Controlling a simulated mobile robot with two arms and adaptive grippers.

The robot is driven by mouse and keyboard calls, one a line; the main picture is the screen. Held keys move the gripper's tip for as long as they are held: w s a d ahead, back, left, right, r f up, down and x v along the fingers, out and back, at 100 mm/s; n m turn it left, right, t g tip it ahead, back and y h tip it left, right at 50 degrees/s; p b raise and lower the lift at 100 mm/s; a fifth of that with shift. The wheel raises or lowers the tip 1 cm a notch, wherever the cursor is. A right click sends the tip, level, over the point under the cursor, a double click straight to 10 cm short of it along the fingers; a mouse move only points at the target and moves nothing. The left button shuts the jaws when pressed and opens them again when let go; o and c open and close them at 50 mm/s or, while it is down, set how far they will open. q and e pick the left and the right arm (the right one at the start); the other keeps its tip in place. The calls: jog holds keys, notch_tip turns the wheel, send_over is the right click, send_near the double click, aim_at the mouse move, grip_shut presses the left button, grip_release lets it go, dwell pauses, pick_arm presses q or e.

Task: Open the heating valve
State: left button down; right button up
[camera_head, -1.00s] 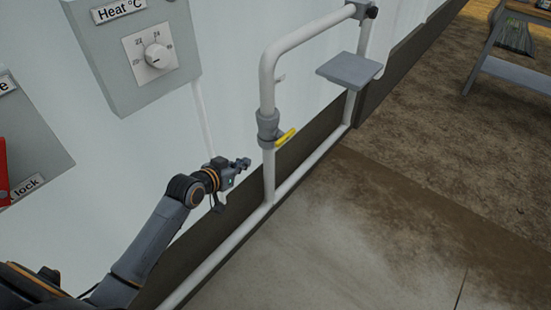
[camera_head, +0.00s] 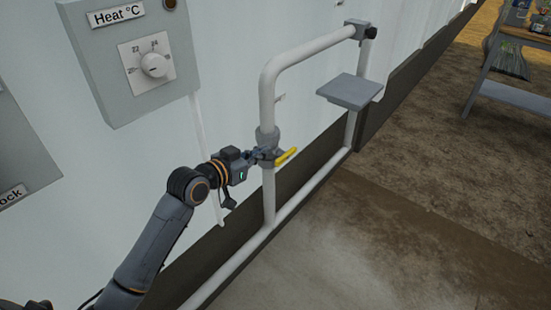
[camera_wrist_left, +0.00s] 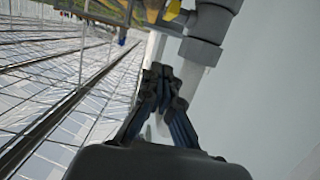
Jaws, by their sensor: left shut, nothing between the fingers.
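The valve is a grey fitting (camera_head: 266,139) on a white upright pipe (camera_head: 269,205), with a yellow lever handle (camera_head: 287,156) pointing right and slightly up. My left gripper (camera_head: 270,155) is at the valve, with its fingertips beside the handle's inner end. I cannot tell from the head view whether they touch. In the left wrist view, the left gripper (camera_wrist_left: 160,78) has its fingers together with nothing seen between them. The grey valve body (camera_wrist_left: 204,45) is just beyond them at upper right. My right gripper is not in view.
A grey box with a Heat °C label (camera_head: 116,14) and a dial (camera_head: 154,65) is on the white wall at upper left. A small grey shelf (camera_head: 349,91) sticks out right of the valve. The floor (camera_head: 370,250) at lower right is clear.

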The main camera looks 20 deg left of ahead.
aim_at(283, 155)
pick_arm(q)
jog(key=shift+w+d+f+b, duration=0.3)
jog(key=shift+w+d+f, duration=0.05)
jog(key=shift+w+f, duration=0.6)
jog(key=shift+w+d+f+b, duration=0.35)
jog(key=shift+w+f, duration=0.55)
jog(key=shift+w, duration=0.05)
jog(key=shift+w+d+f+b, duration=0.3)
jog(key=shift+w+d+f, duration=0.05)
jog(key=shift+w+f, duration=0.6)
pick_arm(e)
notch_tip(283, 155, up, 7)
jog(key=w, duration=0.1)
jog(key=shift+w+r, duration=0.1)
pick_arm(q)
jog(key=t+b, duration=0.1)
jog(key=b, duration=0.2)
jog(key=shift+s+f, duration=0.1)
jog(key=shift+f, duration=0.2)
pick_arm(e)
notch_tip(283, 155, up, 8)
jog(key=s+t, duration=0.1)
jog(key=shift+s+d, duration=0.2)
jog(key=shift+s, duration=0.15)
pick_arm(q)
jog(key=shift+f+t+h+b, duration=0.1)
jog(key=shift+t+h+b, duration=0.2)
jog(key=shift+b, duration=0.35)
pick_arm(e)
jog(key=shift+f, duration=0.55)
